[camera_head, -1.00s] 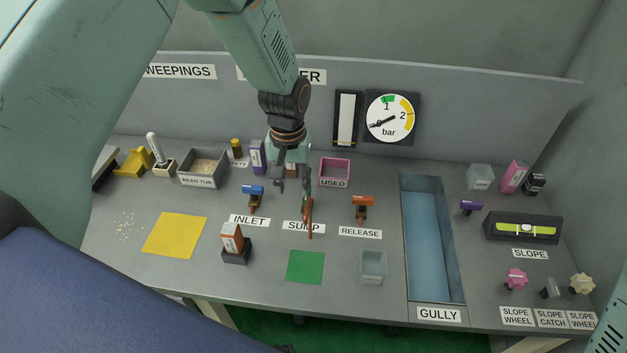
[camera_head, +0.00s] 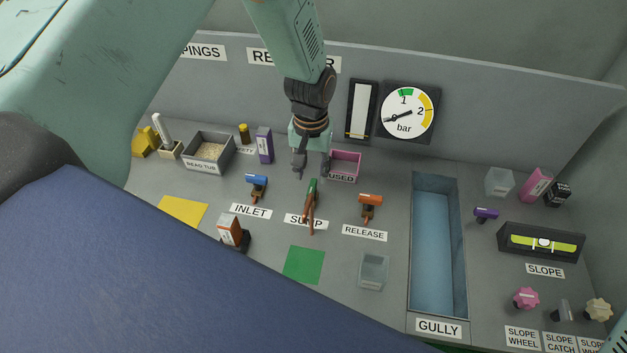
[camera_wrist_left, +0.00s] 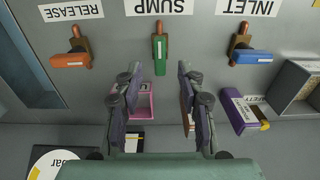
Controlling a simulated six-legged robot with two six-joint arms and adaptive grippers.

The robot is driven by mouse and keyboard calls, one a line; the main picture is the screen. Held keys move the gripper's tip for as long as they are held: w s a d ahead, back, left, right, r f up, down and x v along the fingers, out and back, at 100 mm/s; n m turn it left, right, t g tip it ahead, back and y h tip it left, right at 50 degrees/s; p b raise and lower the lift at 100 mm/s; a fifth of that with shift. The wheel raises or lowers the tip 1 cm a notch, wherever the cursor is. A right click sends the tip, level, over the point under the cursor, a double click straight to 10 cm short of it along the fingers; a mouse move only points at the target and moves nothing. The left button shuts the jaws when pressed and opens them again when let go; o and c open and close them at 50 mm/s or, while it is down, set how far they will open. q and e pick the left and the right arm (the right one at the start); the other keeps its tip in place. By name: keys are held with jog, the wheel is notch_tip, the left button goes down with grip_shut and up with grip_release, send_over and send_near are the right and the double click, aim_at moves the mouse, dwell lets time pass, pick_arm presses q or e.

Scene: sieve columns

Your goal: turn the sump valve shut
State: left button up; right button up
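The sump valve (camera_head: 311,200) stands behind its SUMP label, with a green lever on a copper-coloured body. In the left wrist view the green lever (camera_wrist_left: 159,48) lies in line with its body, while the levers beside it lie crosswise. My left gripper (camera_head: 311,166) is just behind and above the sump valve. In the left wrist view its fingers (camera_wrist_left: 160,72) are spread and empty, with the green lever beyond the tips, roughly centred between them. I see no contact. My right gripper is not in view.
The blue inlet valve (camera_head: 257,186) and orange release valve (camera_head: 370,204) flank the sump valve. The pink USED box (camera_head: 345,166) is close beside my left gripper. A green square (camera_head: 304,265) lies in front. The gully (camera_head: 432,250) is to the right.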

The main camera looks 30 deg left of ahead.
aim_at(312, 186)
pick_arm(q)
jog(key=f, duration=0.3)
jog(key=w+f, duration=0.1)
jog(key=shift+a+f+b, duration=0.2)
jog(key=shift+f+b, duration=0.1)
jog(key=shift+f, duration=0.05)
jog(key=shift+s+f, duration=0.15)
jog(key=shift+s+d+r, duration=0.15)
jog(key=shift+s+r, duration=0.05)
jog(key=shift+s, duration=0.05)
jog(key=shift+w+f, duration=0.3)
jog(key=c, duration=0.3)
jog(key=shift+s+r, duration=0.2)
jog(key=c, duration=0.3)
grip_shut()
